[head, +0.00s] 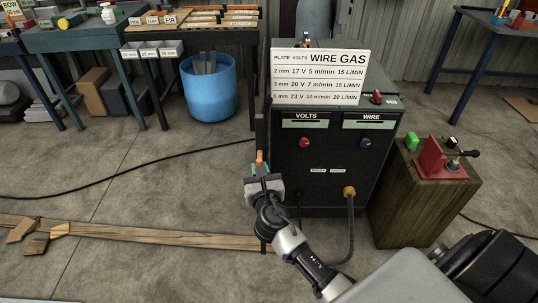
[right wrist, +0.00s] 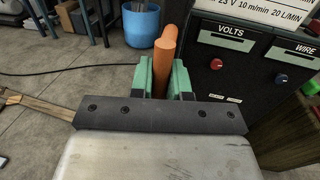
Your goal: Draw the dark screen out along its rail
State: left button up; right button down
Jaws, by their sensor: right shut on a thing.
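The dark screen (head: 261,131) appears to be the thin dark upright strip at the left side of the welding machine in the head view, seen almost edge-on. An orange handle (head: 260,157) stands up in front of it. My right gripper (head: 261,171) is shut on this handle. In the right wrist view the green fingers (right wrist: 162,80) sit on both sides of the orange handle (right wrist: 163,55). The lower part of the screen is mostly hidden behind my gripper and arm. I cannot make out the rail. My left gripper is not in view.
The dark welding machine (head: 330,165) stands just right of my gripper. A wooden block (head: 415,205) with a red vice is further right. A blue bin (head: 212,95) stands at the back. Wooden planks (head: 150,234) lie on the floor at the left; floor between is clear except a cable.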

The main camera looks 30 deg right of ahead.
jog(key=w+a+v, duration=0.1)
jog(key=a+v, duration=0.2)
jog(key=v, duration=1.2)
jog(key=shift+p, duration=0.3)
jog(key=shift+w+f, duration=0.1)
jog(key=c, duration=1.2)
grip_release()
jog(key=shift+c, duration=0.2)
jog(key=shift+o, duration=0.7)
jog(key=b+v, duration=0.2)
jog(key=v, duration=0.9)
jog(key=shift+r, duration=0.2)
